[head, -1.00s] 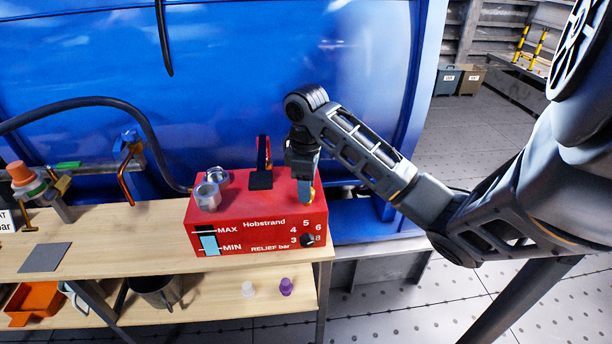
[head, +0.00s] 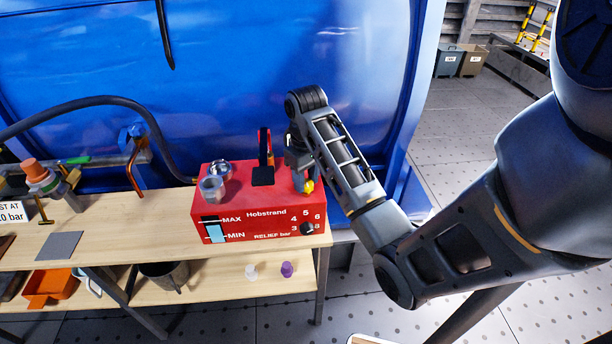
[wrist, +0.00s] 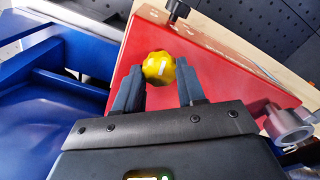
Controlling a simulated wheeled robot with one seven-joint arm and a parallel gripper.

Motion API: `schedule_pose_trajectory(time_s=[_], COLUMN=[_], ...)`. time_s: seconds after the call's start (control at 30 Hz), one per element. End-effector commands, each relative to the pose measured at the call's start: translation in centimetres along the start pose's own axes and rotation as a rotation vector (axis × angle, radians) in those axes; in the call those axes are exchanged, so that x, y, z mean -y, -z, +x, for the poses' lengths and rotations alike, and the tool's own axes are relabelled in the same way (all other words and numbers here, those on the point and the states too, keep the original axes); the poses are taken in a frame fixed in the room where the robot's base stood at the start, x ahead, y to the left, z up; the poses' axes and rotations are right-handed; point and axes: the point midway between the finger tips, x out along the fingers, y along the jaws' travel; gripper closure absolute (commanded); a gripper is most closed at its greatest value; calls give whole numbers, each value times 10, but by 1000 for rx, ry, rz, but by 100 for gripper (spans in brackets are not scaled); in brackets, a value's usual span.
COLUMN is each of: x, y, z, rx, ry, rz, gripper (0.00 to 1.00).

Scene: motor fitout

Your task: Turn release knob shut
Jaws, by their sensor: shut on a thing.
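The red pump box (head: 262,212) stands on the wooden bench, marked Hobstrand, with a MAX/MIN level window and a RELIEF bar scale. The release knob (wrist: 159,68) is yellow and faceted with a white mark, on the right part of the box's top. It also shows in the head view (head: 308,186), partly hidden by my gripper. My gripper (wrist: 160,84) is shut on the yellow knob, one finger on each side of it. A black relief dial (head: 307,229) is on the box front; it shows at the top of the wrist view (wrist: 177,9).
The blue tank wall (head: 290,70) is close behind. A grey plate (head: 59,245) lies on the bench at left. A black hose (head: 90,101) arches behind.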

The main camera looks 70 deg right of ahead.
Motion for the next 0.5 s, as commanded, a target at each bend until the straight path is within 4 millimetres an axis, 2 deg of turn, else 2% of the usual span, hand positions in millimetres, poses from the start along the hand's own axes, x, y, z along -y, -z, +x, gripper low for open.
schedule_pose_trajectory(time_s=[0.5], x=[0], y=[0], z=[0], rx=[-1], ry=[0], rz=[167], gripper=[91])
